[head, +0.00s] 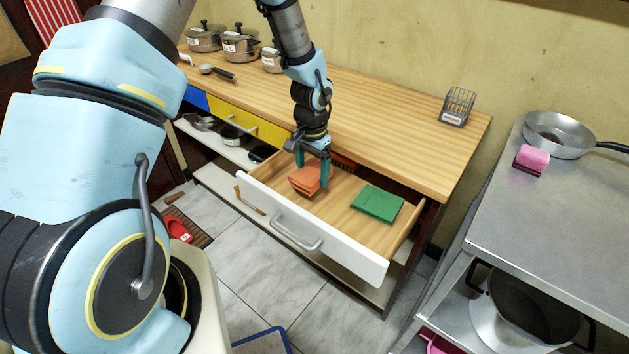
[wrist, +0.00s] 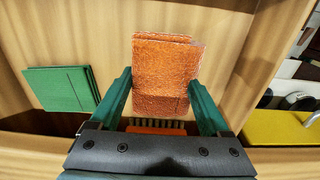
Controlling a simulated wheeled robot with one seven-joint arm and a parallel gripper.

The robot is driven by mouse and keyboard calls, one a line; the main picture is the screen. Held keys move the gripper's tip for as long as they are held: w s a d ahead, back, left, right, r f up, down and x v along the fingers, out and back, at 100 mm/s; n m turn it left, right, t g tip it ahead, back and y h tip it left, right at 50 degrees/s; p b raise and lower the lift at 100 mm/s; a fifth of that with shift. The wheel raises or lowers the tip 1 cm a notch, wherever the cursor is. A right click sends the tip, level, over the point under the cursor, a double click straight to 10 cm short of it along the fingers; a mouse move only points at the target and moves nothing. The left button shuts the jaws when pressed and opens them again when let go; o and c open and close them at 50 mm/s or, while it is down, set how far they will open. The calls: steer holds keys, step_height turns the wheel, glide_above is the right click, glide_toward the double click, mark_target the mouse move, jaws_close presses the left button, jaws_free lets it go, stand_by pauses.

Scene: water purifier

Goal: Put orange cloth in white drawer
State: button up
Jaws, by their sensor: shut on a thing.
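The white drawer (head: 345,248) is pulled open below the wooden counter, and its wooden floor shows. The orange cloth (head: 306,179) is folded and is within the drawer's outline, toward its left end. My gripper (head: 312,172) points down into the drawer and is shut on the orange cloth. In the wrist view, the cloth (wrist: 165,72) is between the two green fingers (wrist: 162,100). I cannot tell whether the cloth touches the drawer floor.
A folded green cloth (head: 377,203) lies in the drawer's right part; an orange brush (wrist: 155,128) lies near the drawer's back. A wire basket (head: 458,106) and several pots (head: 240,44) stand on the counter. A metal table (head: 570,215) is at right.

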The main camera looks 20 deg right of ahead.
mark_target(312, 182)
steer(key=shift+f, duration=1.75)
steer(key=shift+f, duration=0.1)
steer(key=shift+f, duration=0.15)
steer(key=o, duration=1.2)
steer(key=shift+c, duration=0.2)
